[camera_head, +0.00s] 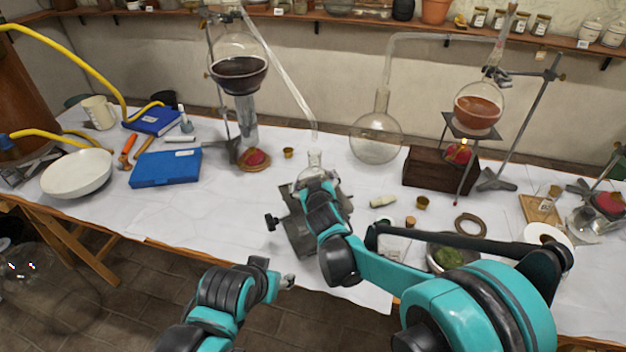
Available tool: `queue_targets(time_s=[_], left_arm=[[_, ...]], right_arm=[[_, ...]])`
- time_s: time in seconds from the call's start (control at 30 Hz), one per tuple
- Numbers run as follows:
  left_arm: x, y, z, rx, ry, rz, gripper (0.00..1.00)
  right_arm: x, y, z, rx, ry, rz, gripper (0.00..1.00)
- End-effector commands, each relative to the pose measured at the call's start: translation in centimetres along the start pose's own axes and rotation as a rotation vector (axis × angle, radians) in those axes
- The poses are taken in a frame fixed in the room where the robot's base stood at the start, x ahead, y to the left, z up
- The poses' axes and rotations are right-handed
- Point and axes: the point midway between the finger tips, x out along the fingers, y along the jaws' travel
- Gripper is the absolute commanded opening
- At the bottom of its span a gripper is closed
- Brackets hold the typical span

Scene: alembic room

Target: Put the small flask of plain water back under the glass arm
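A small clear flask (314,160) shows its neck just beyond my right gripper (316,180). The lower part of the flask is hidden, and I cannot tell whether the fingers are closed on it. The slanting glass arm (280,70) runs down from the round flask of dark liquid (238,72). Its lower end is just above the small flask's mouth in the picture. A dark metal jack with a side knob (297,235) stands under my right gripper. My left gripper (287,281) is low in front of the table, away from the flask; its finger opening is unclear.
A large clear round flask (376,140) and a wooden box (425,172) stand to the right. A stopper (382,201), small brass cups and a dark ring (470,224) lie nearby. The white table (225,215) is clear left of the jack.

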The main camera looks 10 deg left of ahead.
Motion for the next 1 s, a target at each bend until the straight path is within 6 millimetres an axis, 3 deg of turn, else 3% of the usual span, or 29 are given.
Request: queue_targets(time_s=[0.2,0.23,0.27,0.67,0.77,1.0], left_arm=[[0.0,0.0,0.0,0.0,0.0,0.0,0.52],[0.0,0.0,0.0,0.0,0.0,0.0,0.52],[0.0,0.0,0.0,0.0,0.0,0.0,0.52],[0.0,0.0,0.0,0.0,0.0,0.0,0.52],[0.0,0.0,0.0,0.0,0.0,0.0,0.52],[0.0,0.0,0.0,0.0,0.0,0.0,0.52]], right_arm=[[0.0,0.0,0.0,0.0,0.0,0.0,0.42],[0.0,0.0,0.0,0.0,0.0,0.0,0.91],[0.0,0.0,0.0,0.0,0.0,0.0,0.99],[-0.2,0.0,0.0,0.0,0.0,0.0,1.0],[-1.2,0.0,0.0,0.0,0.0,-0.001,1.0],[-6.2,0.0,0.1,-0.001,0.0,-0.001,1.0]])
